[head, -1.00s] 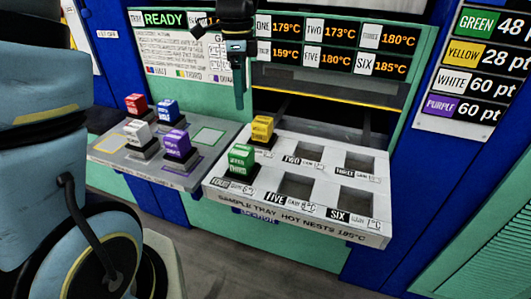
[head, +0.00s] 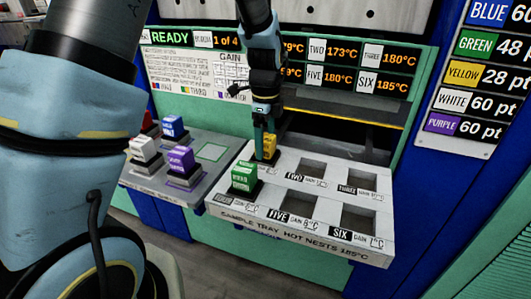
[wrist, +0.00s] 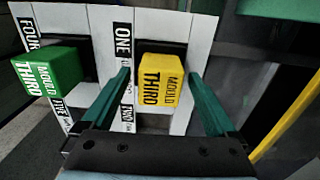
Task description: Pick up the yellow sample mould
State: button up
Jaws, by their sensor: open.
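The yellow sample mould (head: 269,146) sits in nest ONE at the back left of the sample tray (head: 300,229). In the wrist view the yellow mould (wrist: 160,82) reads "MOULD THIRD" and lies between the two green fingers. My gripper (head: 264,150) is open and points down over the mould in the head view; its fingers (wrist: 166,85) stand apart on both sides of the mould, with gaps visible. In the head view a finger hides part of the mould.
A green mould (head: 244,177) stands in nest FOUR, close to the yellow one. The other tray nests are empty. A grey rack (head: 150,184) to the left holds red, blue, white and purple moulds. The press opening (head: 340,138) lies behind the tray.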

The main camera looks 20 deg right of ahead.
jog(key=shift+f, duration=0.6)
grip_shut()
dwell(0.3)
